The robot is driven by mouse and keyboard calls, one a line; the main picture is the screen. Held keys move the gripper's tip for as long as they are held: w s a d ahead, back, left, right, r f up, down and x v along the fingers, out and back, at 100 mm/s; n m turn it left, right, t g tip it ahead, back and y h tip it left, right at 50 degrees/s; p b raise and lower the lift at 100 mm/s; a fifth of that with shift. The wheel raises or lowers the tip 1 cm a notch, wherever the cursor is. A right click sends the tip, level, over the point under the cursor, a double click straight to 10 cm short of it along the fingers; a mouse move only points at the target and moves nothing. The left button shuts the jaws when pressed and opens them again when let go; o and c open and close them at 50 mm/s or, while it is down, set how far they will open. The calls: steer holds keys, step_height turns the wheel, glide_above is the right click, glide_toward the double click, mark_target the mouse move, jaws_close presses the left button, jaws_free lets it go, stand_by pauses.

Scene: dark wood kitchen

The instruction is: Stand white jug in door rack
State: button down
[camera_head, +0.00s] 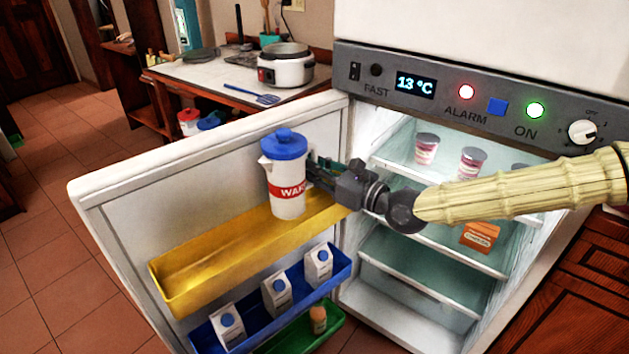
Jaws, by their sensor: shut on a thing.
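The white jug (287,197) has a blue lid and a red band. It is upright at the yellow door rack (190,289), near the rack's far end by the hinge side. My gripper (312,172) reaches in from the right and is shut on the jug at its right side. The fingertips are partly hidden behind the jug. The jug's base overlaps the yellow rack in the picture, and I cannot tell whether it touches the rack's floor. The left part of the yellow rack is empty.
The fridge door (115,205) stands open. Below, a blue rack (255,319) holds white cartons and a green rack (335,322) holds a small bottle. Fridge shelves (440,242) at the right hold cups and an orange box (480,236). A counter with a cooker (286,66) stands behind.

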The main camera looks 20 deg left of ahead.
steer(key=shift+w+a+f, duration=0.1)
steer(key=shift+f, duration=1.6)
steer(key=shift+f, duration=0.6)
steer(key=c, duration=1.5)
jaws_free()
steer(key=shift+r, duration=0.55)
steer(key=v, duration=1.2)
